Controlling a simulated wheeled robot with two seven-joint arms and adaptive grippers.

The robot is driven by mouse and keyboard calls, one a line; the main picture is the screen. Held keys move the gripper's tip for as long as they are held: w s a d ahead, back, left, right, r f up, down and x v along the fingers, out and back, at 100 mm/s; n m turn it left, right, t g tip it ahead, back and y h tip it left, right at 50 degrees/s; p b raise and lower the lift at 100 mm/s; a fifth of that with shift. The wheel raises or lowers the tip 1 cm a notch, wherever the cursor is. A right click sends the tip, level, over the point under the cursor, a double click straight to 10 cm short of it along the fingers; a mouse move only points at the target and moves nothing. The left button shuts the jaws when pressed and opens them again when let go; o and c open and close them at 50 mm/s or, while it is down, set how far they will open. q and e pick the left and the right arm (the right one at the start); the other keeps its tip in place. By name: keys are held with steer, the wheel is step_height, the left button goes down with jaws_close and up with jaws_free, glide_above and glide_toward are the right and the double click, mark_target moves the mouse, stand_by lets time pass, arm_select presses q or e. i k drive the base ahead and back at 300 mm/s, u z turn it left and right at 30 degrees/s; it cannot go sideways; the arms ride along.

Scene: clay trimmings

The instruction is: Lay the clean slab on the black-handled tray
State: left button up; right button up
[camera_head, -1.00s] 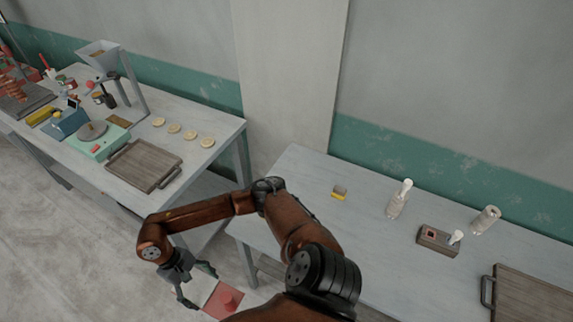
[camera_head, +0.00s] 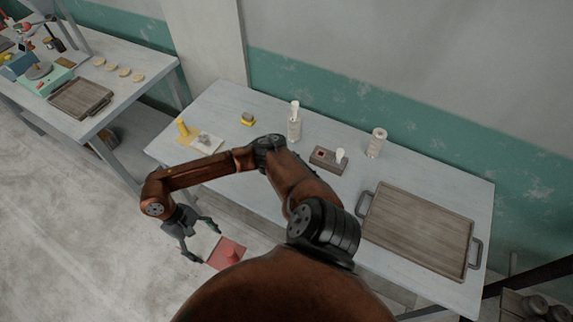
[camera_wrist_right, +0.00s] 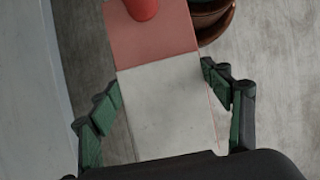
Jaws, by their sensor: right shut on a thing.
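My right gripper (camera_head: 196,243) is shut on a slab (camera_head: 207,245), pale grey at the gripper end and red beyond. A red knob (camera_head: 232,252) stands on its red part. In the wrist view the slab (camera_wrist_right: 170,105) lies between the two fingers (camera_wrist_right: 168,98), its grey face without visible marks. It hangs over the floor in front of the near table. A wooden tray (camera_head: 80,98) on the far-left table has dark handles that look black. A larger wooden tray (camera_head: 420,231) on the near table has dark grey handles. Another slab (camera_head: 206,144), pale with dark marks, lies there too.
The marked slab has a yellow end with a yellow knob (camera_head: 183,127). Two pale bottles (camera_head: 294,124) (camera_head: 376,143), a small yellow-based block (camera_head: 248,119) and a brown box (camera_head: 328,159) stand on the near table (camera_head: 225,104). Pale discs (camera_head: 111,68) lie by the left tray.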

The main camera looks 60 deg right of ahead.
mark_target(418, 229)
steer(key=k, duration=1.25)
steer(key=z, duration=2.3)
steer(key=i, duration=0.5)
steer(key=z, duration=0.05)
